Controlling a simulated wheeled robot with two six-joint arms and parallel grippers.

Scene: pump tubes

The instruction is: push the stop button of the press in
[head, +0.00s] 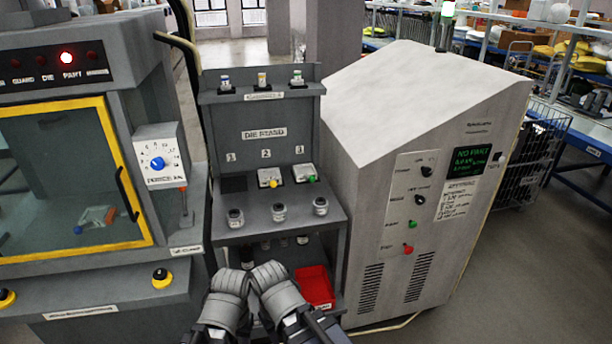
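The press appears to be the grey machine (95,262) at the left, with a yellow-framed window (103,104). Black push buttons on yellow bases sit on its front ledge, one at the right (161,276) and one at the left edge (6,297). I cannot make out a button marked stop on it. A red button (408,249) sits below a green button (412,224) on the grey cabinet at the right; its label is too small to read. My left gripper (231,278) and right gripper (268,274) are side by side at bottom centre, apart from these buttons; their fingertips are unclear.
A die stand (264,115) with numbered places and small cylindrical parts stands behind my grippers. A red bin (316,286) is on its lower level. A dial box (161,156) juts from the press. The grey cabinet (420,90) stands close on the right. Floor (475,300) shows beyond it.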

